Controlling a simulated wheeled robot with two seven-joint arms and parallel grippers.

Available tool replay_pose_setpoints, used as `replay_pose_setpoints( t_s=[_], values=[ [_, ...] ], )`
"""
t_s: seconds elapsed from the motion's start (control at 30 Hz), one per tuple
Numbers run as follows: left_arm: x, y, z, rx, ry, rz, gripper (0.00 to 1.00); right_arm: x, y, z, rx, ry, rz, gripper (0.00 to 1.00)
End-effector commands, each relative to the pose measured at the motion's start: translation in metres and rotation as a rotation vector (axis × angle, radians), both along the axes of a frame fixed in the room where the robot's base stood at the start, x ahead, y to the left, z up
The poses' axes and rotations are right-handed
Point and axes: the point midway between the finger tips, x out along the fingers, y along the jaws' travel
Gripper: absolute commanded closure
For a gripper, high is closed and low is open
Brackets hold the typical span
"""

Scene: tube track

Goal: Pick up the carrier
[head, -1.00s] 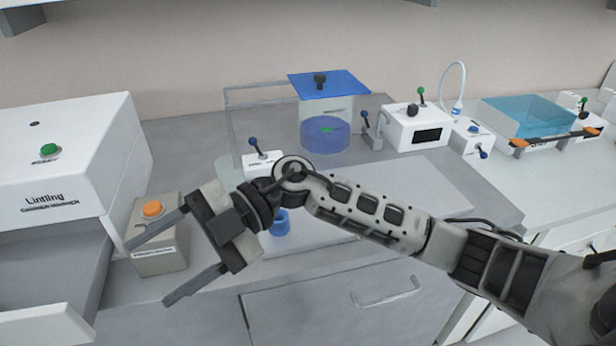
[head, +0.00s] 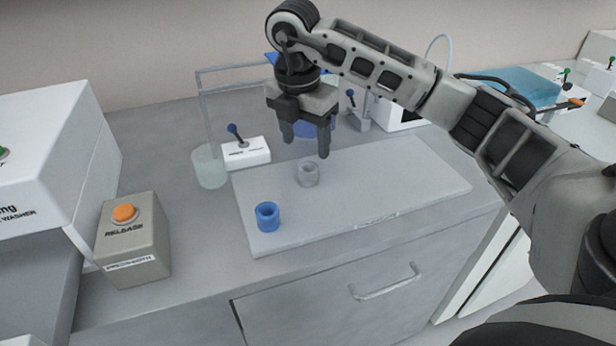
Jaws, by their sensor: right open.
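Two small cup-like cylinders stand on the pale grey board (head: 410,170), a blue one (head: 267,217) near the board's front left and a translucent grey one (head: 308,173) farther back. Neither bears a readable label, so I cannot tell which is the carrier. My right gripper (head: 306,145) points down with its fingers apart and empty. Its fingertips are just above the grey cylinder in the picture; the exact gap is unclear. The blue cylinder is in front of and left of the gripper, apart from it. My left gripper is not in view.
A beige box with an orange button (head: 124,213) marked RELEASE stands left. A white washer (head: 60,150) is beyond it. A white lever box (head: 246,152) and a clear cylinder (head: 209,167) stand behind the board. The board's right part is clear.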

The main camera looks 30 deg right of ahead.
Motion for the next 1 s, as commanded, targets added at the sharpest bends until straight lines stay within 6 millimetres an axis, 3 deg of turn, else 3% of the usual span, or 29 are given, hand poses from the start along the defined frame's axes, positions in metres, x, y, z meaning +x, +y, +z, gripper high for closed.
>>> replay_pose_setpoints(
  t_s=[0.1,0.37,0.6,0.9,1.0],
  values=[
    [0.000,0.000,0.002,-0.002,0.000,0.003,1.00,0.000,-0.002,-0.016,-0.001,0.002,0.001,0.39],
    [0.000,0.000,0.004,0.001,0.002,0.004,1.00,0.001,-0.005,-0.035,0.001,0.001,0.001,0.39],
    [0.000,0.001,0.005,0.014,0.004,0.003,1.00,0.002,-0.009,-0.070,0.001,0.002,0.002,0.39],
    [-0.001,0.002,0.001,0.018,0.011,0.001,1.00,0.003,-0.010,-0.076,0.002,-0.001,0.002,0.39],
    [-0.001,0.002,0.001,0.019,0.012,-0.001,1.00,0.003,-0.010,-0.076,0.002,-0.001,0.002,0.64]
  ],
)
